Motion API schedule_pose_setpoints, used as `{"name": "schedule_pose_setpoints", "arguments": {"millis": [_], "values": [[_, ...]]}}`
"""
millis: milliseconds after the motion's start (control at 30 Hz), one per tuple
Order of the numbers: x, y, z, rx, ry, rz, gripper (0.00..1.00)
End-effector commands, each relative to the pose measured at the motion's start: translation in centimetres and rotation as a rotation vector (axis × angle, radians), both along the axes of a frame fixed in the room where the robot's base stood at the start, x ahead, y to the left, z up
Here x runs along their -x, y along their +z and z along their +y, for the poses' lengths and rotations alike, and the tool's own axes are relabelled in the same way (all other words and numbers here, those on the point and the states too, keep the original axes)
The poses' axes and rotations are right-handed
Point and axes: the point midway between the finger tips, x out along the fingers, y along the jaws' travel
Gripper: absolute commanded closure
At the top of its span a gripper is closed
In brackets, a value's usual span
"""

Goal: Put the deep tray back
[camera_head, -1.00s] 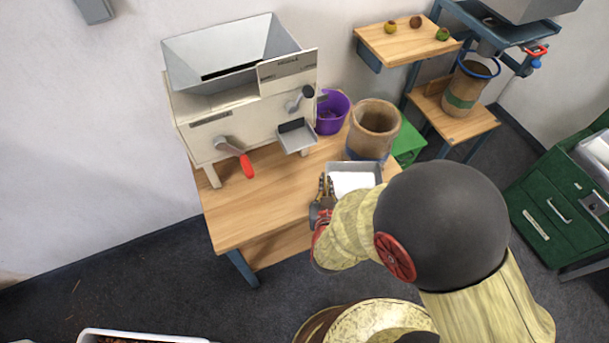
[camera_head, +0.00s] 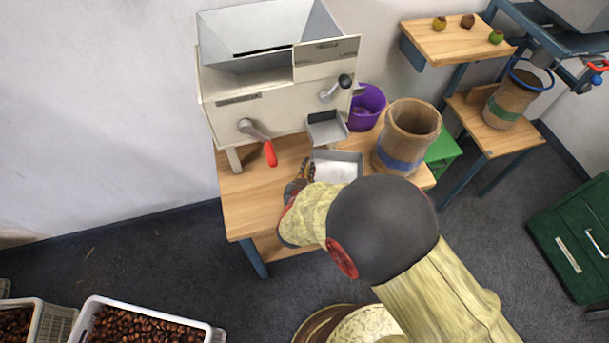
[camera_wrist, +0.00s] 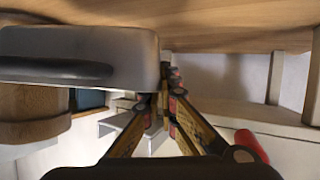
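The deep tray (camera_head: 350,156) is a grey open box with a pale inside. It is over the table, in front of the machine's small grey chute tray (camera_head: 327,130). My gripper (camera_head: 305,173) is at the tray's left side in the head view, partly hidden by my arm. In the wrist view the tray (camera_wrist: 80,50) fills the upper left, and my gripper's fingers (camera_wrist: 164,92) close together at its end wall. The gripper appears shut on that wall. Whether the tray touches the tabletop I cannot tell.
The cream machine (camera_head: 285,105) with a red-handled lever stands at the back of the wooden table (camera_head: 245,200). A brown bucket (camera_head: 410,130) is close on the tray's right, with a purple bucket (camera_head: 368,108) behind. Table left of the tray is clear. Chestnut crates (camera_head: 145,325) stand lower left.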

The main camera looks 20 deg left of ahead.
Motion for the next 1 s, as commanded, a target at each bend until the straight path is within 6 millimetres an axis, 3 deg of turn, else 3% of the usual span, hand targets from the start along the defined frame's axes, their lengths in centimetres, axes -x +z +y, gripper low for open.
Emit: {"name": "schedule_pose_setpoints", "arguments": {"millis": [100, 367, 567, 1000], "values": [[-0.7, -1.6, 1.1, -0.002, 0.001, -0.003, 1.00], [-1.3, -2.8, 2.0, -0.001, 0.001, -0.002, 1.00], [-1.3, -5.6, 2.0, -0.002, 0.001, -0.003, 1.00], [-1.3, -6.1, 2.0, -0.002, 0.001, -0.002, 0.98]]}}
